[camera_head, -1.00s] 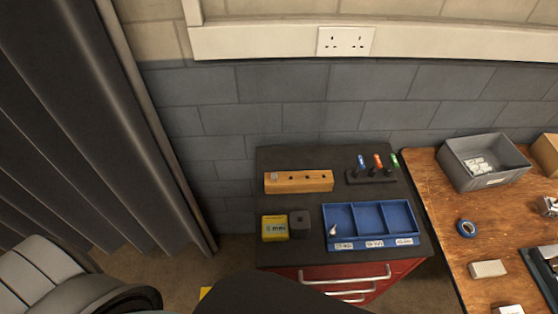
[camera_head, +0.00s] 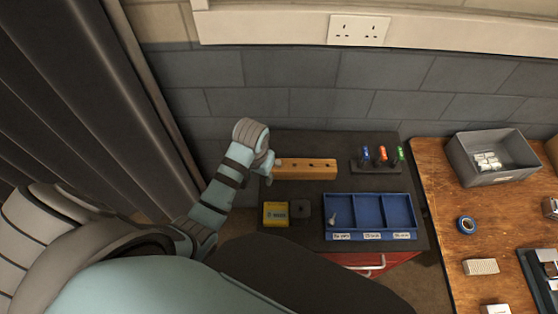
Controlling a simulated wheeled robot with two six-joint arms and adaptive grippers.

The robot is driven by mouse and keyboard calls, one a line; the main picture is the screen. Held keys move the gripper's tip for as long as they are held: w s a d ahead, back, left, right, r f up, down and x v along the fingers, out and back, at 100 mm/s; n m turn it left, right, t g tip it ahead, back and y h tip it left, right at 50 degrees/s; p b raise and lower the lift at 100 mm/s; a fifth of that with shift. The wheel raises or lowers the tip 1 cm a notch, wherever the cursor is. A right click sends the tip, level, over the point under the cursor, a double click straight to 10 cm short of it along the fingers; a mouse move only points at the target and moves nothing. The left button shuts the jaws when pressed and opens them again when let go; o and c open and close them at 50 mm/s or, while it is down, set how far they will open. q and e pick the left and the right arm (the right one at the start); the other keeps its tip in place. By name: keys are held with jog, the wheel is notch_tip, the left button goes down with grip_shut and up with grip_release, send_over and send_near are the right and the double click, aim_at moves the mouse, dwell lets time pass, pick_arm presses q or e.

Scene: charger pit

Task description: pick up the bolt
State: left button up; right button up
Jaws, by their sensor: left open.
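My left gripper (camera_head: 268,169) is at the left end of the wooden block (camera_head: 312,170), seen small and from above. Its jaws are open, and it is too small to tell whether they touch anything. A small grey metal piece (camera_head: 278,161) sits at the block's left end, beside the gripper and partly hidden by it; it may be the bolt's head. Another small pale metal piece, bolt-like, (camera_head: 333,218) lies in the left compartment of the blue tray (camera_head: 369,237). My right gripper is not in view.
A rack of coloured-handled tools (camera_head: 377,168) stands right of the wooden block. A wooden table (camera_head: 440,205) with a grey bin (camera_head: 480,176) is at the right. The wall is close behind.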

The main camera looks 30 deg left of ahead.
pick_arm(q)
send_near(278, 162)
jog(key=s+a+r, duration=0.1)
notch_tip(278, 162, up, 4)
jog(key=w+g, duration=0.1)
jog(key=w, duration=0.1)
jog(key=shift+n+h, duration=0.3)
jog(key=shift+n, duration=0.1)
jog(key=f+b, duration=0.1)
jog(key=f, duration=0.3)
jog(key=f+b, duration=0.1)
jog(key=f, duration=0.4)
jog(key=f+b, duration=0.1)
jog(key=f, duration=0.3)
jog(key=shift+d+f+b, duration=0.3)
jog(key=shift+f, duration=0.05)
grip_shut()
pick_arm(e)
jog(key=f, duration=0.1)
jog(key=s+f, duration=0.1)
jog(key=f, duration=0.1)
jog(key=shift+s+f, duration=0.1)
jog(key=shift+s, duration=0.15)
